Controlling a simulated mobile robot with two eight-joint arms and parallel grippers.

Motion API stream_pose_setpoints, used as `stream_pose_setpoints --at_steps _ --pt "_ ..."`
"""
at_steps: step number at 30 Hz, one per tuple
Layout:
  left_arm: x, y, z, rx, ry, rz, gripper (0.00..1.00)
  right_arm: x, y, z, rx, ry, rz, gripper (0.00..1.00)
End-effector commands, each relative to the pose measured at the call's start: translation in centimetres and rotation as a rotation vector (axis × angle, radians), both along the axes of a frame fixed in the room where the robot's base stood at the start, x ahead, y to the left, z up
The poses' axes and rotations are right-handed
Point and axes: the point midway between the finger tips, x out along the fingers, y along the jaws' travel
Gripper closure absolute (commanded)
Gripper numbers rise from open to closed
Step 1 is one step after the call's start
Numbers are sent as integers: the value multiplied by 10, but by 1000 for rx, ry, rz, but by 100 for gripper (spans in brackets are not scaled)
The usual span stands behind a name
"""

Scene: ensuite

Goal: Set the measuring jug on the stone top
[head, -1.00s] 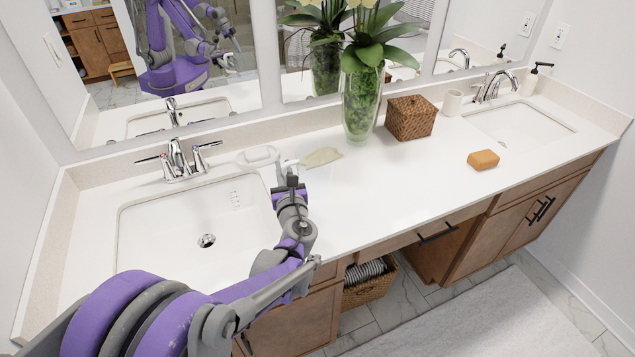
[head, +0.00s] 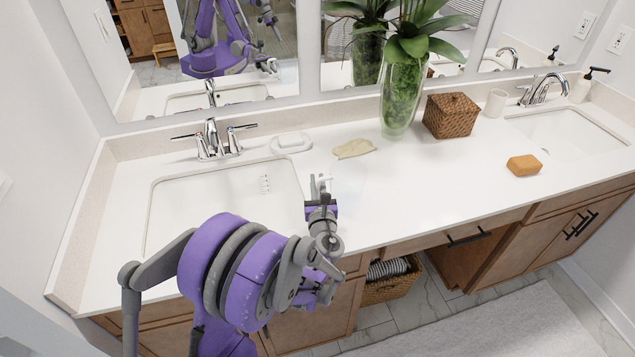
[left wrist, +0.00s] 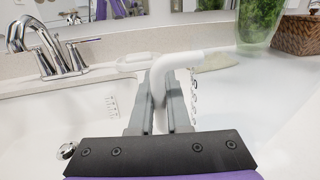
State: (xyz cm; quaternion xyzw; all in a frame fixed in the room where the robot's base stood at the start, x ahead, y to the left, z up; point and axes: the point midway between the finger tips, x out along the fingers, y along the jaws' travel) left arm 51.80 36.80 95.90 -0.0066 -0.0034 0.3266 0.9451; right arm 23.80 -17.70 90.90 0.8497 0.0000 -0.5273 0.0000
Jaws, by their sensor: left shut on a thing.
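My left gripper (head: 320,184) is shut on the white handle of the measuring jug (left wrist: 165,85). In the left wrist view the handle stands between the two grey fingers. The jug's body is clear and hard to see, with dark printed marks just right of the handle. In the head view it shows only faintly, right of the gripper. It is over the white stone top (head: 430,185), just right of the left basin. I cannot tell whether its base touches the top. My right gripper is not directly in view.
The left basin (head: 200,205) lies left of the gripper. Behind are a soap dish (head: 292,142), a beige cloth (head: 354,148), a plant vase (head: 402,95) and a wicker box (head: 450,114). An orange sponge (head: 524,165) lies right. The top's middle is clear.

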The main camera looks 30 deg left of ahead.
Motion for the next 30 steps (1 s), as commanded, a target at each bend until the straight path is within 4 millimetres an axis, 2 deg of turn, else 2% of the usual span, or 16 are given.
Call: stream_pose_setpoints --at_steps 2,3,7,19,23,30 --pt "0 0 -4 0 1 0 100 -1 0 -4 0 2 0 100" --pt "0 0 -3 0 0 0 78 -1 0 -3 0 1 0 100" --pt "0 0 -2 0 0 0 55 -1 0 -3 0 1 0 100" --pt "-2 -2 2 0 0 -1 55 0 0 1 0 -1 0 100" --pt "-19 -16 0 -1 1 -3 55 -1 0 -4 0 2 0 100" --pt "-61 -50 -1 -1 1 -5 55 -3 0 -13 0 6 0 100"
